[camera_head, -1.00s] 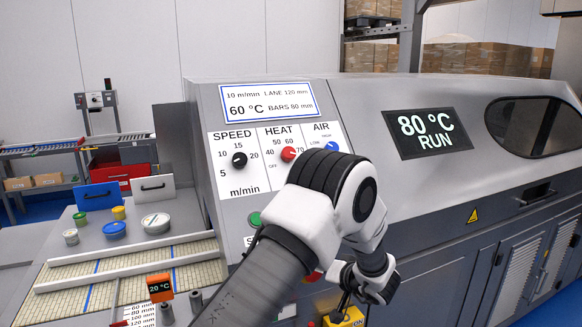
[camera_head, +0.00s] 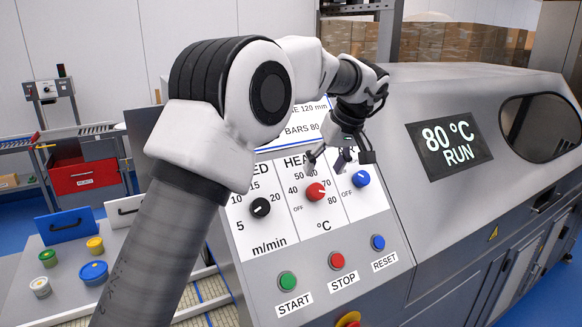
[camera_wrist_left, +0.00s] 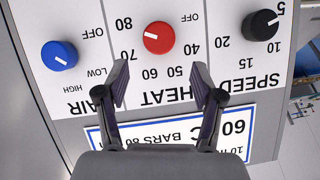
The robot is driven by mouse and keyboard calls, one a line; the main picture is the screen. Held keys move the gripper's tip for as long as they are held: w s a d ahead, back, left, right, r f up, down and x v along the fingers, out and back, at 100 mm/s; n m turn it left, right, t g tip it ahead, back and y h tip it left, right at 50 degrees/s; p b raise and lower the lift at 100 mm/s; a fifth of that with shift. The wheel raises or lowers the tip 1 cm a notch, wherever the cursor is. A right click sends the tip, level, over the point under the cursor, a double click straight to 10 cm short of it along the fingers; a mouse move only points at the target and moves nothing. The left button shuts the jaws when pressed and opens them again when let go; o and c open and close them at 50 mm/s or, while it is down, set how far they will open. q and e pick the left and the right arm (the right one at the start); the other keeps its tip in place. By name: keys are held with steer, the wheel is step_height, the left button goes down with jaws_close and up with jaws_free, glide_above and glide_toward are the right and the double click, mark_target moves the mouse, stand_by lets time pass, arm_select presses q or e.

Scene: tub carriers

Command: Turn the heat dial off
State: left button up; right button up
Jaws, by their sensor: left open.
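The red heat dial (camera_head: 316,191) sits in the middle of the sloped control panel, and it also shows upside down in the left wrist view (camera_wrist_left: 158,38). Its white pointer is turned to the 70–80 side, away from the OFF mark. My left gripper (camera_head: 338,163) is just above the dial in the head view. In the left wrist view my left gripper (camera_wrist_left: 160,73) is open and empty, its fingertips spread over the heat scale, short of the dial and not touching it. My right gripper is not in view.
The black speed dial (camera_head: 260,207) and blue air dial (camera_head: 361,178) flank the heat dial. Below are a green start button (camera_head: 287,281), a red stop button (camera_head: 337,261) and a blue reset button (camera_head: 378,242). The display (camera_head: 453,143) reads 80 °C RUN.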

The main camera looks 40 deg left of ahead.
mark_target(317, 188)
arm_select(q)
steer(key=shift+a+r, duration=0.1)
steer(key=shift+r, duration=0.1)
steer(key=shift+f, duration=0.35)
step_height(317, 188, down, 2)
steer(key=shift+s+f+p, duration=0.1)
steer(key=shift+f+p, duration=0.15)
steer(key=shift+p, duration=0.45)
steer(key=x, duration=0.4)
steer(key=shift+a, duration=0.35)
steer(key=shift+d+r, duration=0.2)
steer(key=shift+d, duration=0.1)
steer(key=c, duration=0.3)
steer(key=shift+d, duration=0.15)
steer(key=c, duration=0.6)
steer(key=shift+c, duration=1.2)
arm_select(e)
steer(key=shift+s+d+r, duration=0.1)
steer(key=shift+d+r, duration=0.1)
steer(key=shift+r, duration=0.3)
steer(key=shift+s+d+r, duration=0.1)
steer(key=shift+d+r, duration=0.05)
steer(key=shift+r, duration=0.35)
